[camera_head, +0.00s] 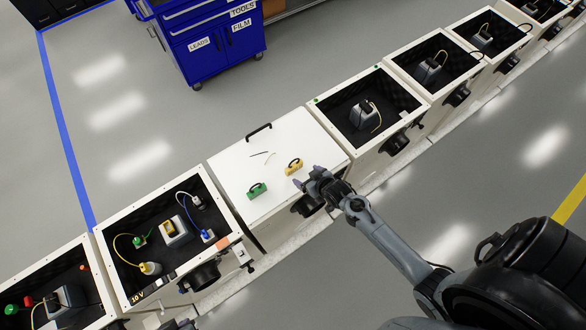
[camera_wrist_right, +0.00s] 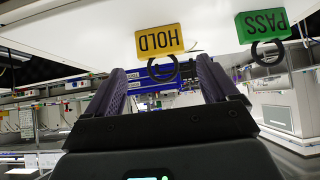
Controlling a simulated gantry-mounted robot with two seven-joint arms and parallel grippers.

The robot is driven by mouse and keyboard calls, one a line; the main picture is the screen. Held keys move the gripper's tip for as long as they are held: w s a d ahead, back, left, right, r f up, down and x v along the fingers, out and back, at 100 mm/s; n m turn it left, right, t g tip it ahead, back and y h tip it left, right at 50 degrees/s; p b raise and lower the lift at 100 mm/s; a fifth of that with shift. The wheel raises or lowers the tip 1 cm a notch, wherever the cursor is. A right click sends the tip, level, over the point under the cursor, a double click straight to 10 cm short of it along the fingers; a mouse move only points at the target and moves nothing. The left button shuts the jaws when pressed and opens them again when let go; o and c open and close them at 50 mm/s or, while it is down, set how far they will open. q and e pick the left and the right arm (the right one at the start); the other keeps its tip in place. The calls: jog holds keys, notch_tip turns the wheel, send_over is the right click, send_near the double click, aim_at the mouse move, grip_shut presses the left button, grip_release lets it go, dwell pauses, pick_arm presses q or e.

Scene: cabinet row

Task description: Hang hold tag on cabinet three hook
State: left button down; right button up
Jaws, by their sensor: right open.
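The yellow HOLD tag (camera_head: 294,167) lies near the front right of a white closed cabinet top (camera_head: 235,165). In the right wrist view the HOLD tag (camera_wrist_right: 158,40) reads upside down, and its black loop shows between my fingers. I cannot make out a cabinet hook. A small grey part at the bottom edge may be my left gripper (camera_head: 179,325).
Open cabinets holding devices and cables stand on both sides of the white top: one on the left (camera_head: 118,240), one on the right (camera_head: 320,110). A black handle (camera_head: 258,130) stands at the back of the top. A blue tool cart (camera_head: 205,45) stands behind. The floor in front is clear.

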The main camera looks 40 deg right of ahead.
aim_at(296, 168)
jog(key=b+x, duration=0.6)
jog(key=shift+f+b, duration=0.15)
jog(key=shift+b, duration=0.15)
jog(key=shift+w+d+f, duration=0.1)
jog(key=shift+w, duration=0.25)
jog(key=shift+b+x, duration=0.5)
jog(key=shift+x, duration=0.5)
jog(key=shift+w, duration=0.1)
jog(key=shift+c, duration=0.4)
jog(key=c, duration=0.3)
notch_tip(296, 168, up, 10)
jog(key=p, duration=1)
jog(key=shift+p, duration=0.4)
